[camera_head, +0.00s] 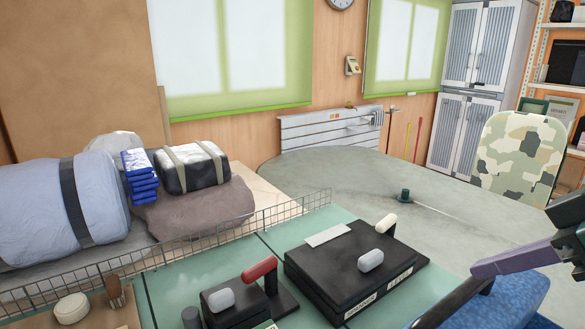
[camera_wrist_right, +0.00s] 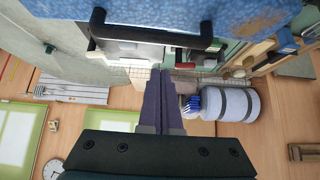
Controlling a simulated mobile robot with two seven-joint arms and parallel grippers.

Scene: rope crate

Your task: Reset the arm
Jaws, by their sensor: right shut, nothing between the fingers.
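My right gripper (camera_head: 480,269) comes in from the right edge in the head view, with its purple fingers pointing left. In the right wrist view its two purple fingers (camera_wrist_right: 163,78) lie together, shut and empty. Beneath it in the head view is a blue textured object (camera_head: 515,299), cut off by the frame. The same blue surface fills the top of the wrist view (camera_wrist_right: 240,14), with a black bar-like handle (camera_wrist_right: 150,36) across it. The fingers look apart from the handle. My left gripper is in neither view.
A black box (camera_head: 345,262) with pale grips lies on the green mat, beside a smaller black block with a red handle (camera_head: 260,269). A wire rail (camera_head: 200,245) separates these from rolled bedding (camera_head: 60,208) and bags. The grey tabletop (camera_head: 340,180) behind is mostly clear.

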